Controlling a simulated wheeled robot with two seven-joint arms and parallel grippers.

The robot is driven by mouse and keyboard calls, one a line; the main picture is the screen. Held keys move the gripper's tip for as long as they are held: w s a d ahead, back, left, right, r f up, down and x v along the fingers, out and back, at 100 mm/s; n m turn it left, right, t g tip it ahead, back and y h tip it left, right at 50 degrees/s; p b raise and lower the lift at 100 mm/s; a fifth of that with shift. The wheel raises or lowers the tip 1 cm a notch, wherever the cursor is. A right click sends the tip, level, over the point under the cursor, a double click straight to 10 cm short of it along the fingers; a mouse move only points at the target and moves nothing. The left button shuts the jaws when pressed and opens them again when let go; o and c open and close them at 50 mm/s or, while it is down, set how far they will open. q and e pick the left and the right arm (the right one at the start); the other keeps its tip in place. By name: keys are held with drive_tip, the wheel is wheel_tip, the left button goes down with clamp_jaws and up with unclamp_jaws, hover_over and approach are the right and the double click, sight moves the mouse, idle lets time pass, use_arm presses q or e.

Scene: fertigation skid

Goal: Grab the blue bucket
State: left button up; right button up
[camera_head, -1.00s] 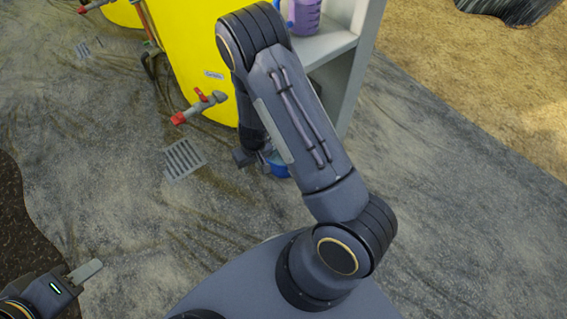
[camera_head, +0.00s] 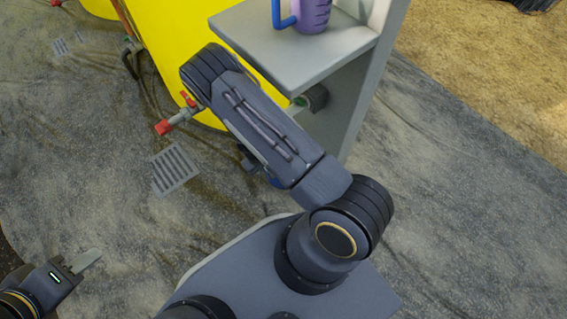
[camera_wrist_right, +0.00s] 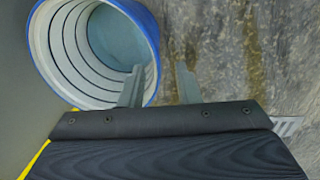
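The blue bucket (camera_wrist_right: 48,55) fills the upper left of the right wrist view. Its blue rim and pale ribbed inside face the camera. My right gripper (camera_wrist_right: 160,68) is open at the rim: one finger overlaps the bucket's mouth, the other is outside it, with a gap between. Contact with the rim cannot be told. In the head view my right arm hides nearly all of the bucket; only a small dark blue patch (camera_head: 276,182) shows beside the arm. My left gripper (camera_head: 87,260) is far from it at the lower left, its fingers seen too edge-on to judge.
A grey shelf unit (camera_head: 300,50) stands close by my right arm, with a purple jug (camera_head: 314,14) on top. A yellow tank (camera_head: 165,50) with a red-handled valve (camera_head: 172,124) is left of it. A floor grate (camera_head: 174,168) lies on open ground.

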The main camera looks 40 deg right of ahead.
drive_tip(key=f+b, duration=0.1)
drive_tip(key=f, duration=0.1)
drive_tip(key=d+f+b, duration=0.1)
drive_tip(key=f+b, duration=0.1)
drive_tip(key=f, duration=0.1)
drive_tip(key=shift+w+f, duration=0.1)
drive_tip(key=shift+f, duration=0.25)
clamp_jaws()
drive_tip(key=shift+r, duration=0.1)
idle(1.0)
